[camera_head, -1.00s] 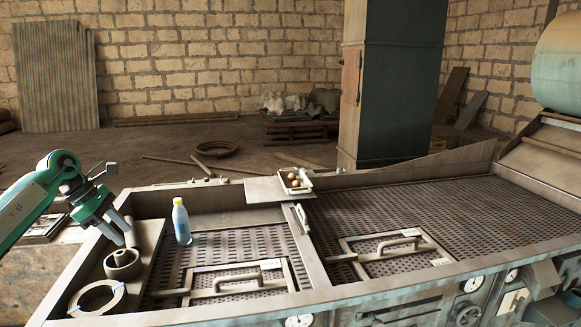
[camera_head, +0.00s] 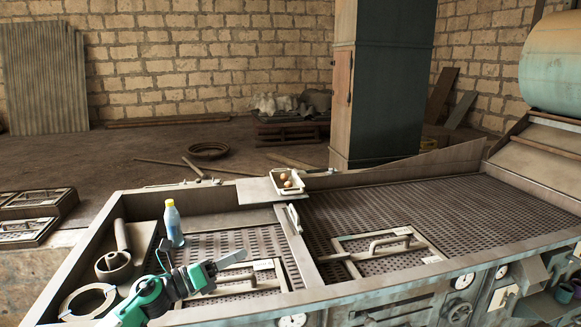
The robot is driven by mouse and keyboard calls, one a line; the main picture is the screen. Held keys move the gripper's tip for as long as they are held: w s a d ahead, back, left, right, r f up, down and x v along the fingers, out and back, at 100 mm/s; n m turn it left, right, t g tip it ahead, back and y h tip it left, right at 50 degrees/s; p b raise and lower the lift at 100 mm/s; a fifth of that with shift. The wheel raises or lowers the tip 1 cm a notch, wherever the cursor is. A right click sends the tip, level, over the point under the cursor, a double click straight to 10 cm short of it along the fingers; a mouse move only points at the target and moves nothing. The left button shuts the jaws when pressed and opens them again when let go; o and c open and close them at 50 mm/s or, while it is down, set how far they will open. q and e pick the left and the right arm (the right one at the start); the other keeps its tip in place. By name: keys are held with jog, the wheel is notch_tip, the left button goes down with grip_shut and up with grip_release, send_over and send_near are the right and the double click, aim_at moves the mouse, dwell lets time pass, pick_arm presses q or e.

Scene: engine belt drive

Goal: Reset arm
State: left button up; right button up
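My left gripper (camera_head: 222,264) is low over the near left part of the machine bed, in front of the left handled plate (camera_head: 262,284), and hides part of it. My green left arm comes in from the bottom left. I see nothing held in the gripper, but its finger gap is not clear. A blue bottle with a yellow cap (camera_head: 173,226) stands upright behind the gripper, apart from it. A short round collar (camera_head: 113,268) and a flat split ring (camera_head: 88,303) lie left of my arm. My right gripper cannot be made out.
A divider (camera_head: 297,242) splits the perforated bed. A second handled plate (camera_head: 390,262) lies on the right half. A small tray with round items (camera_head: 287,182) sits on the back edge. Raised rims surround the bed; its far right part is clear.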

pick_arm(q)
jog(key=s+a+f+n+t+y, duration=0.1)
jog(key=s+a+f+n+y, duration=0.2)
jog(key=s+f+n+y, duration=0.5)
jog(key=s+a+f+n+t+y, duration=0.1)
jog(key=s+a+f+n+y, duration=0.2)
jog(key=n, duration=1)
jog(key=s+a+f+n+t+y, duration=0.1)
jog(key=s+a+f+n+y, duration=0.2)
jog(key=s+f+n+y, duration=0.5)
jog(key=s+f+n+g+h, duration=0.1)
jog(key=s+f+n+g, duration=0.35)
jog(key=s, duration=0.65)
jog(key=s+f+n+g+h, duration=0.1)
jog(key=s+f+n+g, duration=0.35)
jog(key=s, duration=0.55)
notch_tip(320, 180, down, 39)
jog(key=g+b, duration=0.2)
jog(key=b, duration=0.8)
jog(key=s+a+f+b, duration=0.1)
jog(key=s+f+b, duration=0.2)
jog(key=s+f, duration=0.3)
jog(key=s+a+f+g+b, duration=0.1)
jog(key=s+f+b, duration=0.2)
jog(key=s+f, duration=0.4)
jog(key=s+a+f+b, duration=0.2)
jog(key=s+f, duration=0.5)
jog(key=f, duration=1)
jog(key=shift+f+b, duration=0.25)
jog(key=shift+b, duration=0.55)
